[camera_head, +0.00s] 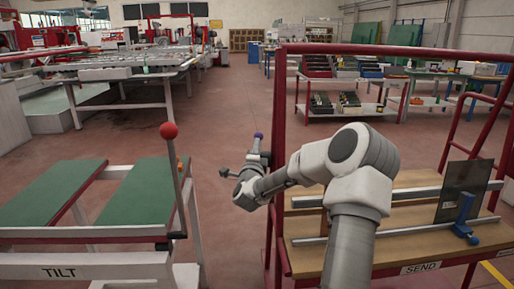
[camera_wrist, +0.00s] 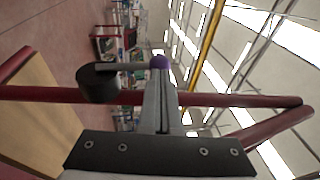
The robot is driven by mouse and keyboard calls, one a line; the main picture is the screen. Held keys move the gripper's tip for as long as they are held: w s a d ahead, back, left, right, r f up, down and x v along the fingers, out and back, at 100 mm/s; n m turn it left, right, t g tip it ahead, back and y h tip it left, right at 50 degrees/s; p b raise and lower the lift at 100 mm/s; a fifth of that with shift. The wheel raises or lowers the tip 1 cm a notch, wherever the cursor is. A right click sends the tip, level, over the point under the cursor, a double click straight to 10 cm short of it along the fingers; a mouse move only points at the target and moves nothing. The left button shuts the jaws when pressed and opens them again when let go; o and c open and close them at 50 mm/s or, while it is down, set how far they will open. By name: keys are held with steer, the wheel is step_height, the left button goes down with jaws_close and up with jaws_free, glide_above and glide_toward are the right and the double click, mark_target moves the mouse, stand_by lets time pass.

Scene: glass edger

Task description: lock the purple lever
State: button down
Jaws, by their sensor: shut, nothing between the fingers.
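The purple lever is a short grey rod (camera_wrist: 130,67) that runs from a black round hub (camera_wrist: 97,83) to a purple ball (camera_wrist: 160,62) in the wrist view. The hub lies by a red rail. In the head view the purple ball (camera_head: 258,135) shows at the left of the red-framed cart. My gripper (camera_wrist: 162,75) is shut and empty, and its fingertips lie just at the purple ball in the picture; I cannot tell whether they touch it. In the head view my arm partly hides the lever's surroundings.
The red-framed cart (camera_head: 278,52) has wooden decks, a dark glass pane (camera_head: 463,190) and a blue clamp (camera_head: 464,218). A green-topped tilt table (camera_head: 140,200) with a red-knobbed lever (camera_head: 169,131) stands at the left. Floor (camera_head: 222,215) is free between them.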

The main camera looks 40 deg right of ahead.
steer(key=shift+w+d+r, duration=0.1)
steer(key=shift+w+d, duration=0.25)
steer(key=shift+r, duration=0.1)
